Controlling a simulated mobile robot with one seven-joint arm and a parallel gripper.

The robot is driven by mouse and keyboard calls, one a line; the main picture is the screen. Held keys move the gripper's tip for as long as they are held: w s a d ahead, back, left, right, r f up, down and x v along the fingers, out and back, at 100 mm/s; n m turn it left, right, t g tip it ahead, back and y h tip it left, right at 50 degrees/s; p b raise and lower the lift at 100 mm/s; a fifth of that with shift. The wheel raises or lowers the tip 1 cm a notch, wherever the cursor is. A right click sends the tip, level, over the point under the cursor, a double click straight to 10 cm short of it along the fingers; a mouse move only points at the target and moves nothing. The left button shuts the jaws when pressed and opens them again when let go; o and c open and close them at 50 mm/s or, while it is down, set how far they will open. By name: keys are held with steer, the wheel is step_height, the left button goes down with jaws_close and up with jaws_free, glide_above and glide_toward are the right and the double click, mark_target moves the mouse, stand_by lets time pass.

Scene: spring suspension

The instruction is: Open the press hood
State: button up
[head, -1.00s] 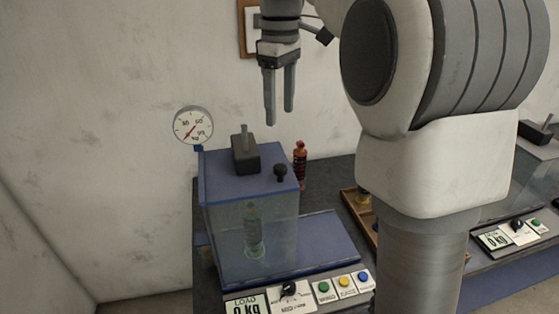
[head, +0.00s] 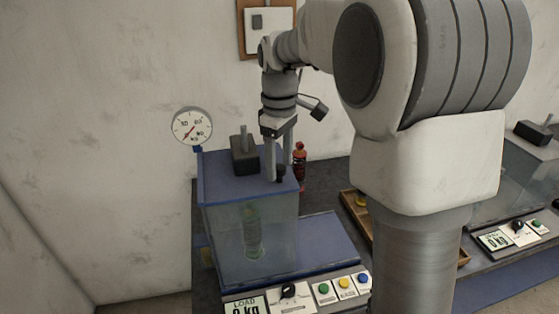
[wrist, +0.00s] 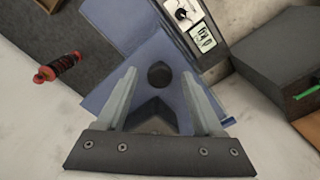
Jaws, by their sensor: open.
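The press hood (head: 222,190) is a clear box with a blue top, closed over a greenish spring (head: 252,228) that stands inside. A dark round knob (head: 281,173) sits on the right part of the blue top. My gripper (head: 284,180) is open and points down at the knob, its fingers at about the knob's height. In the wrist view the knob (wrist: 159,74) lies between and just beyond the two fingertips of my gripper (wrist: 160,80), with no clear contact. A dark block with a post (head: 245,157) stands on the blue top left of the knob.
A round gauge (head: 192,127) is at the hood's back left. A red and black spring (head: 299,165) stands behind it on the right; it also shows in the wrist view (wrist: 58,67). A control panel with a dial (head: 289,292) and several buttons lies in front. A wooden tray (head: 353,205) lies right.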

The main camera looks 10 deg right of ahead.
steer(key=shift+c, duration=0.3)
jaws_close()
stand_by(1.1)
